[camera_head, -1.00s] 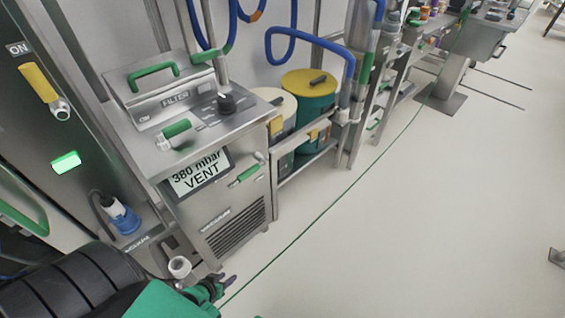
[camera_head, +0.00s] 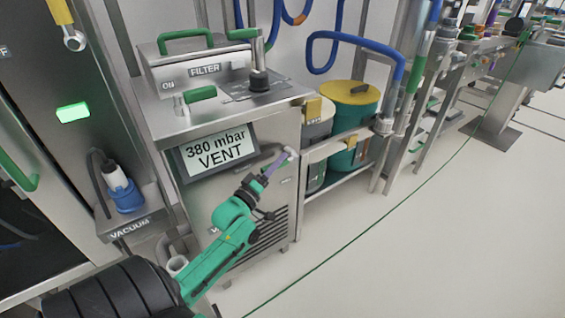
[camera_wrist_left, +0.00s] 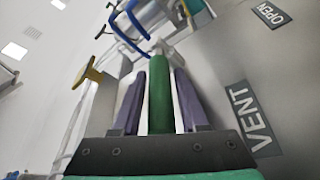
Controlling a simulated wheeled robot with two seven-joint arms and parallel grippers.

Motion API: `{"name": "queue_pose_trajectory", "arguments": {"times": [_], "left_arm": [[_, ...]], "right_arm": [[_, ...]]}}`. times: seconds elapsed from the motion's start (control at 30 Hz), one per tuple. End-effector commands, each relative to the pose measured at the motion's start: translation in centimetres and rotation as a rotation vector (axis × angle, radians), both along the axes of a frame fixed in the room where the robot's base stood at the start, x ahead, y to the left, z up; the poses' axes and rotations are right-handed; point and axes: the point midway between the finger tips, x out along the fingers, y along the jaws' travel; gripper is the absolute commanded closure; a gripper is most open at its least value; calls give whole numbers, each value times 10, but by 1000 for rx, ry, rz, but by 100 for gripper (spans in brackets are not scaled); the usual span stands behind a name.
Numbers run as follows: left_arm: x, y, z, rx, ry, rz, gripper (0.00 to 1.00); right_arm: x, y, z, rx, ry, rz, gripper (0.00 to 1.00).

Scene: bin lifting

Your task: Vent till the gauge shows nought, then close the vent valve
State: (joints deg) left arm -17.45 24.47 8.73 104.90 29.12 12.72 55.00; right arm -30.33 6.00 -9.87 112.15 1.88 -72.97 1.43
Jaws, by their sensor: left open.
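The gauge screen (camera_head: 212,150) on the front of the steel filter cabinet reads "380 mbar VENT" in the head view. My left gripper (camera_head: 276,161) is at the cabinet front, to the right of and slightly below the screen. In the left wrist view, the green vent valve handle (camera_wrist_left: 159,95) lies between the two purple fingers of my left gripper (camera_wrist_left: 160,78). The fingers are open, with gaps on both sides of the handle. Plates reading "VENT" (camera_wrist_left: 250,118) and "OPEN" (camera_wrist_left: 271,15) are right of the handle. My fingers largely hide the handle in the head view. My right gripper is not in view.
A yellow-lidded drum (camera_head: 350,92) stands on a low rack to the right. A blue vacuum connector (camera_head: 127,196) is at left. Open floor lies at right.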

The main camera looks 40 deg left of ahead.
Motion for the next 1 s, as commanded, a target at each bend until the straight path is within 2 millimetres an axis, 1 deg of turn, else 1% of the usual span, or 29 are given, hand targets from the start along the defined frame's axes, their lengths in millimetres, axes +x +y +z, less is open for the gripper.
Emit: {"name": "queue_pose_trajectory", "arguments": {"times": [0.03, 0.13, 0.37, 0.4, 0.5, 1.0], "left_arm": [[8, 0, 1, 0, -1, 0, 57], [16, 0, 3, 0, 1, 0, 57], [17, 0, 3, 0, 3, -1, 57], [17, 0, 3, 0, 3, -1, 64], [17, 0, 3, 1, 3, 0, 100], [17, 1, 3, 1, 3, 0, 100]], "right_arm": [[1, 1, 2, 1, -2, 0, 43], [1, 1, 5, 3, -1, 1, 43], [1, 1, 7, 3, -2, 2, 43], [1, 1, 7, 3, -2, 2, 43], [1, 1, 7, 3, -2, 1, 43], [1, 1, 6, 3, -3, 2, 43]]}}
